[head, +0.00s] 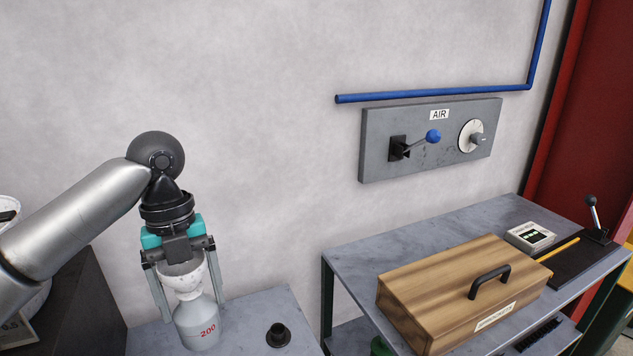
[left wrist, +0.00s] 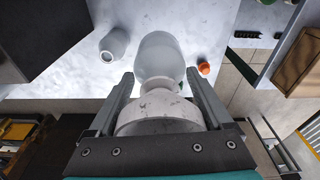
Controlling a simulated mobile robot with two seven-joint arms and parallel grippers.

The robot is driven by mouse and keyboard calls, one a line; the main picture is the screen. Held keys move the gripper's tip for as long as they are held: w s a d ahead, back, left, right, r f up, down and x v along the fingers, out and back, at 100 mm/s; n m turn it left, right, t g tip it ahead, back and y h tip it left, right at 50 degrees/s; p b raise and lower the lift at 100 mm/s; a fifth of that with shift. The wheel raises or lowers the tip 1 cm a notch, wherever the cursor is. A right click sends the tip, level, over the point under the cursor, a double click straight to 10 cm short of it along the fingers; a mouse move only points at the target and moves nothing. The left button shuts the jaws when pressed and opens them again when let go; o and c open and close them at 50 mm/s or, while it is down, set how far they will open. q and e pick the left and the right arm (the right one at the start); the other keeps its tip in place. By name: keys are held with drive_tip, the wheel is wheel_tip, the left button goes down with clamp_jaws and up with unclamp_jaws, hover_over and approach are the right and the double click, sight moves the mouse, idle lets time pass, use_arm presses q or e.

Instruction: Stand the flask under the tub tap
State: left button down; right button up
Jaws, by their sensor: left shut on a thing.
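The flask (head: 195,325) is pale grey with a red "200" on its side and a narrow neck flaring to a wide white top. It hangs upright over the grey bench at the lower left; I cannot tell whether its base touches the bench. My left gripper (head: 192,308) is shut on the flask, pointing down with its fingers on either side. The left wrist view shows the flask (left wrist: 160,55) between the fingers. A white tub (head: 10,208) shows partly at the left edge, mostly hidden behind my left arm. I cannot make out its tap. My right gripper is not in view.
A small black fitting (head: 279,335) stands on the bench right of the flask. A wooden box (head: 440,280) with a black handle sits on the right table. A grey AIR panel (head: 375,155) is on the wall. The left wrist view shows a small orange thing (left wrist: 203,68) beside the flask.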

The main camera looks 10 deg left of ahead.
sight(216, 332)
use_arm(q)
drive_tip(key=n, duration=0.1)
drive_tip(key=f+n+b, duration=0.1)
drive_tip(key=n, duration=0.1)
drive_tip(key=shift+s+d+f, duration=0.15)
drive_tip(key=shift+s+d, duration=0.05)
drive_tip(key=shift+d, duration=0.2)
drive_tip(key=n, duration=0.1)
drive_tip(key=f+n, duration=0.1)
drive_tip(key=n, duration=0.1)
drive_tip(key=d+n+t+b, duration=0.1)
drive_tip(key=shift+s+d+f+h, duration=0.1)
drive_tip(key=shift+s+f+h, duration=0.05)
drive_tip(key=shift+s+h, duration=0.2)
drive_tip(key=n, duration=0.2)
drive_tip(key=d+f+n+b, duration=0.1)
drive_tip(key=n, duration=0.1)
drive_tip(key=s+d+f+n+t, duration=0.1)
drive_tip(key=n, duration=0.2)
drive_tip(key=s+d+f+n+t+y+b, duration=0.1)
drive_tip(key=s+d+f+n+b, duration=0.2)
drive_tip(key=n, duration=1.1)
drive_tip(key=shift+s+d+f+n+y+b, duration=0.2)
drive_tip(key=shift+d+f+n+y+b, duration=0.2)
drive_tip(key=shift+d+f+b, duration=0.15)
drive_tip(key=shift+d+f, duration=0.15)
